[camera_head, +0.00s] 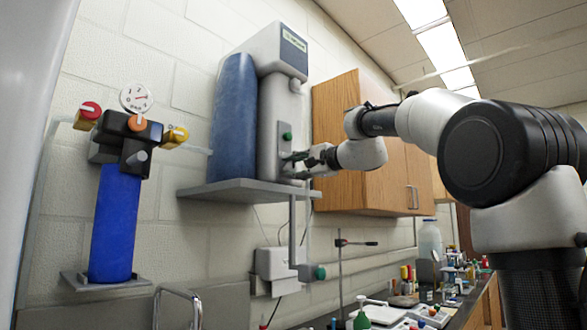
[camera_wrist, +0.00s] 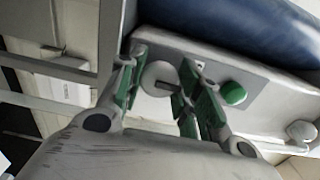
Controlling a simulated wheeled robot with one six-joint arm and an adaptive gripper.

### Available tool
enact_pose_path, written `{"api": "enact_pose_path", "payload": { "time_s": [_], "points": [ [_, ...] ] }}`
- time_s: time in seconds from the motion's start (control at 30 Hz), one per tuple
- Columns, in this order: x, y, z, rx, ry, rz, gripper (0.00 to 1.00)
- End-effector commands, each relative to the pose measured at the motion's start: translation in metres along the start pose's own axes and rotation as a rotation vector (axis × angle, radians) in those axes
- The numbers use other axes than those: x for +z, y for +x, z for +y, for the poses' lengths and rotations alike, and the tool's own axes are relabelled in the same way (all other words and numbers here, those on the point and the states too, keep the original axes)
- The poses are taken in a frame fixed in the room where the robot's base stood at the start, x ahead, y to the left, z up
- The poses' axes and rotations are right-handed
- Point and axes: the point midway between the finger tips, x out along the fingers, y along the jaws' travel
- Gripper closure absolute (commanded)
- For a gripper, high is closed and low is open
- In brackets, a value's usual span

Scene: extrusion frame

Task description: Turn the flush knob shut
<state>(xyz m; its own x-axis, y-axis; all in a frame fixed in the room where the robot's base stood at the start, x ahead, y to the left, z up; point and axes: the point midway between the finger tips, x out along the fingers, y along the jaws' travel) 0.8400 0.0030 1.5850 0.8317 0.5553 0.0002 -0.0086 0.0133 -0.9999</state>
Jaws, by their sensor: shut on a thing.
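In the wrist view, a pale round knob (camera_wrist: 158,76), which looks to be the flush knob, sits on a flat grey plate. The green-padded fingers of my gripper (camera_wrist: 161,64) stand on either side of it, shut on it. A small grey bar beside the knob reaches the right finger. A green round knob (camera_wrist: 233,93) on the same plate lies outside the fingers, to the right. In the head view, my gripper (camera_head: 296,160) is at the front of the grey-white wall unit (camera_head: 280,105), just below its green knob (camera_head: 287,136). The pale knob is hidden there.
A blue cylinder (camera_head: 233,120) stands beside the unit on a grey shelf (camera_head: 245,191). A wooden cabinet (camera_head: 362,150) is close behind my arm. Further left is a blue cylinder with coloured valve knobs (camera_head: 115,225). The bench below is cluttered.

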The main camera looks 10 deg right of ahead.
Motion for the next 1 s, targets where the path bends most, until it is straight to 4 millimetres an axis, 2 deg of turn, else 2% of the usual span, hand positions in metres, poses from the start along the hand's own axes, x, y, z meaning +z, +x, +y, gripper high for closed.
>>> {"api": "enact_pose_path", "payload": {
  "time_s": [0.17,0.2,0.3,0.67,0.77,1.0],
  "points": [
    [0.000,0.000,0.002,0.003,0.001,0.000,0.90],
    [0.000,0.000,0.002,0.003,0.001,0.000,0.61],
    [0.000,0.000,0.001,0.003,0.000,0.000,0.45],
    [0.000,-0.004,0.000,0.001,-0.001,0.000,0.45],
    [-0.001,-0.016,-0.001,0.000,-0.001,0.002,0.45],
    [-0.001,-0.069,0.000,0.000,-0.002,0.005,0.45]
  ]
}}
